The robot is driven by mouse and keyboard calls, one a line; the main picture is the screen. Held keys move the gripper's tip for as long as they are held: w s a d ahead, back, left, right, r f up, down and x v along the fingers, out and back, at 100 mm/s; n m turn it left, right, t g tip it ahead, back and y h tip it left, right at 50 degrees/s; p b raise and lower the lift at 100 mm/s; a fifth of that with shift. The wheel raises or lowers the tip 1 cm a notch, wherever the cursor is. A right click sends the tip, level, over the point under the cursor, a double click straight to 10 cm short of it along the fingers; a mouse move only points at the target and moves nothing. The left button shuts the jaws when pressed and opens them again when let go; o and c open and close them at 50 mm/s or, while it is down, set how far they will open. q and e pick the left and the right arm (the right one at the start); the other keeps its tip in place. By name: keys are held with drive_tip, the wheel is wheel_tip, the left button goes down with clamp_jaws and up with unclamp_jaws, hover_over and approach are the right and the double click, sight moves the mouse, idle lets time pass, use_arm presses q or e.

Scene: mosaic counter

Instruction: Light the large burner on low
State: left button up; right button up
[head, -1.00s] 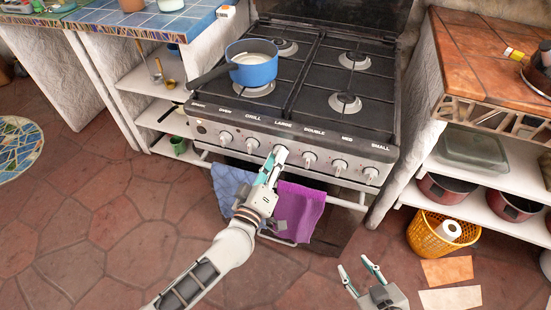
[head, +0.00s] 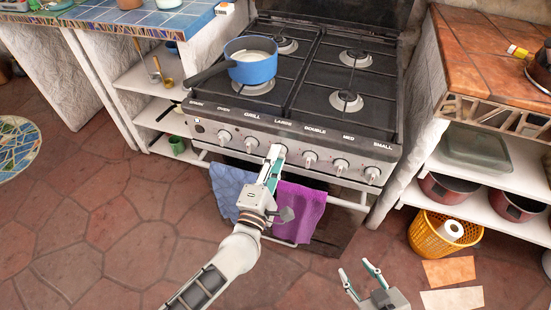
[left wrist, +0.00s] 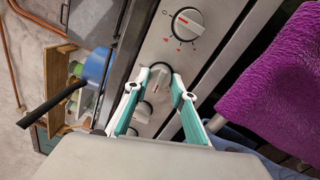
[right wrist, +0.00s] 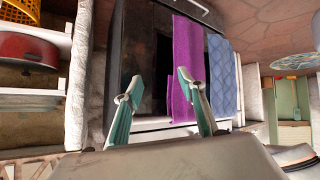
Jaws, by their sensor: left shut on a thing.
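The stove (head: 300,85) has a row of labelled knobs along its front panel. My left gripper (head: 274,152) is shut on the knob under the LARGE label. In the left wrist view that knob (left wrist: 160,78) sits between the fingertips (left wrist: 164,76). Its pointer and marks are largely hidden by the fingers. The DOUBLE knob (left wrist: 188,23) beside it shows a white grip and red marks. A blue pot (head: 252,65) stands on the front left burner. I see no flame on any burner. My right gripper (head: 353,266) is open and empty, low in front of the stove.
A blue towel (head: 228,182) and a purple towel (head: 300,212) hang on the oven rail below the knobs. A tiled counter (head: 478,55) with shelves and a yellow basket (head: 430,240) stands at right. Floor in front is mostly clear.

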use_arm(q)
drive_tip(key=n+y+b, duration=0.1)
drive_tip(key=n, duration=0.8)
drive_tip(key=shift+d+f+n, duration=0.1)
drive_tip(key=shift+d+n, duration=0.05)
drive_tip(key=shift+n, duration=0.25)
drive_tip(key=shift+b, duration=0.3)
drive_tip(key=o, duration=1.1)
drive_tip(key=v, duration=1.2)
clamp_jaws()
idle(0.4)
